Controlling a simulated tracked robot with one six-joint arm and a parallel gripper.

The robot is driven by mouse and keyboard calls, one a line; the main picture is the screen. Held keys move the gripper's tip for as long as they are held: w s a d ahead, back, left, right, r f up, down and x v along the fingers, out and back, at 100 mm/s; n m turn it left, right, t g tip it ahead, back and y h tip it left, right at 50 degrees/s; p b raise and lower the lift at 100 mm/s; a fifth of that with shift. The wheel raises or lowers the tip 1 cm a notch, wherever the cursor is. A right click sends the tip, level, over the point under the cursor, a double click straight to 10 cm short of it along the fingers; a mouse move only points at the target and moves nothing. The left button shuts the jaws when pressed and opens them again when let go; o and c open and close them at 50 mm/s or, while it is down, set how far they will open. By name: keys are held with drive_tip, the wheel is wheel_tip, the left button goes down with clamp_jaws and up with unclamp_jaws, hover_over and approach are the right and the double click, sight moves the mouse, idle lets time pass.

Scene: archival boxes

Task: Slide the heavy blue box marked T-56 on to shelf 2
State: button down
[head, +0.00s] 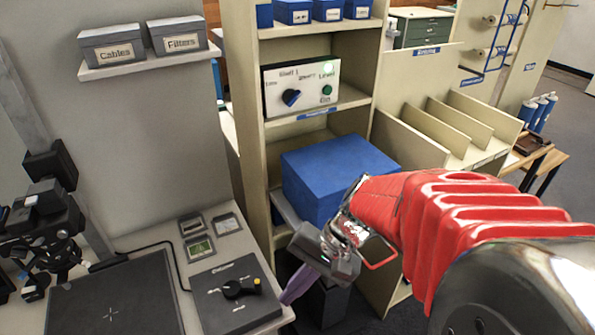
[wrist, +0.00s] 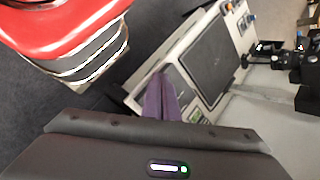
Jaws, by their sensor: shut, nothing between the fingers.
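A large blue box (head: 338,168) sits in the cream shelf unit, below the compartment with the control panel. Its top and left front face show; I see no T-56 mark, and my arm hides its lower right part. A grey ledge (head: 284,208) shows at its lower left, but I cannot tell how much it bears. My gripper (head: 296,288) is below and in front of the box, apart from it, beside the bench edge. Its purple fingers are shut and empty; they also show in the wrist view (wrist: 160,98).
A control panel (head: 302,87) with a blue knob and green lights stands on the shelf above. A bench at left carries a black knob box (head: 235,292) and a dark mat (head: 115,298), close to my gripper. A dark object (head: 322,303) stands low behind my gripper.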

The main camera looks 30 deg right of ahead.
drive_tip(key=w+d+f+m+t+y, duration=0.2)
drive_tip(key=w+d+m+t, duration=0.1)
drive_tip(key=d+m+t, duration=0.3)
drive_tip(key=w+d+f+m+t+y, duration=0.2)
drive_tip(key=w+d+m+t, duration=0.15)
drive_tip(key=d+m, duration=0.4)
drive_tip(key=s+d+f+m+t+h, duration=0.2)
drive_tip(key=d+m+h, duration=0.3)
drive_tip(key=d, duration=0.3)
drive_tip(key=s+d+f+m+t+h, duration=0.3)
drive_tip(key=d+f+m+t+h, duration=0.2)
drive_tip(key=d+m, duration=0.3)
drive_tip(key=shift+d+f, duration=0.15)
drive_tip(key=shift+f, duration=0.1)
drive_tip(key=shift+w, duration=0.15)
drive_tip(key=shift+w+a, duration=0.15)
drive_tip(key=shift+w, duration=3.3)
drive_tip(key=shift+w+a, duration=0.1)
drive_tip(key=shift+w, duration=3.35)
